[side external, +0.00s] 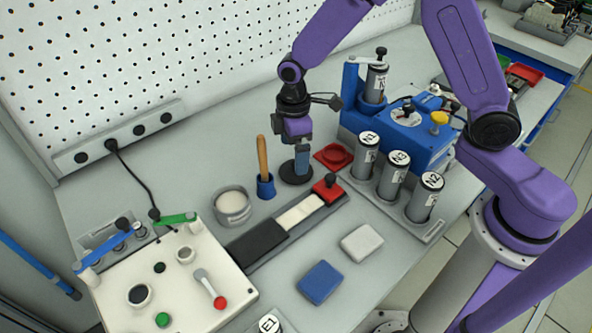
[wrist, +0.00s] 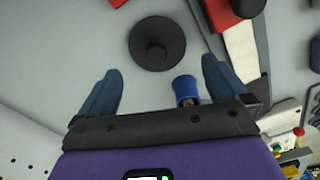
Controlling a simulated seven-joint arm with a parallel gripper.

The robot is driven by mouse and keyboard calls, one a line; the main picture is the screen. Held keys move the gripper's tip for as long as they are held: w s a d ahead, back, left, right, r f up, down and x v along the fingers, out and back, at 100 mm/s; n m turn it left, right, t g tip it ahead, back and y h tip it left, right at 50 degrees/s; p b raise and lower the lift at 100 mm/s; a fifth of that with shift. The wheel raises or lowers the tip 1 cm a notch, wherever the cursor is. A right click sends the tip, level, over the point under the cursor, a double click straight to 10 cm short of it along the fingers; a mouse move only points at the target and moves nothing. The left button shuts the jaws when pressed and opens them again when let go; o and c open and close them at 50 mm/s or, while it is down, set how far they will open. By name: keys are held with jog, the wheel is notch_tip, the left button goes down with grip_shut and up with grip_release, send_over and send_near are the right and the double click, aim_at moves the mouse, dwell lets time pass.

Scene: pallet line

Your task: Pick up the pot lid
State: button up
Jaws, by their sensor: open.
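The pot lid (side external: 287,173) is a flat black disc lying on the grey bench. In the wrist view the lid (wrist: 147,56) shows a raised round knob at its middle and lies just beyond my fingertips. My gripper (wrist: 162,68) is open and empty, with a blue finger on each side. In the side view my gripper (side external: 302,172) points down over the lid, and its finger hides part of the disc and the knob. I cannot tell the exact height gap. A round metal pot (side external: 232,209) with pale contents stands to the left.
A blue cup (side external: 266,190) holding a wooden-handled tool stands close beside the lid; it also shows in the wrist view (wrist: 186,84). A red dish (side external: 334,156) and several grey cylinders (side external: 395,175) stand to the right. A strip with a red block (side external: 327,188) lies in front.

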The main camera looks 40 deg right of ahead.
jog(key=shift+d+f, duration=0.15)
jog(key=shift+f, duration=1.25)
jog(key=shift+d+f, duration=0.15)
jog(key=shift+f, duration=1.2)
jog(key=c, duration=0.8)
jog(key=shift+r, duration=0.1)
notch_tip(320, 180, up, 23)
jog(key=a, duration=1.8)
jog(key=shift+f, duration=8.7)
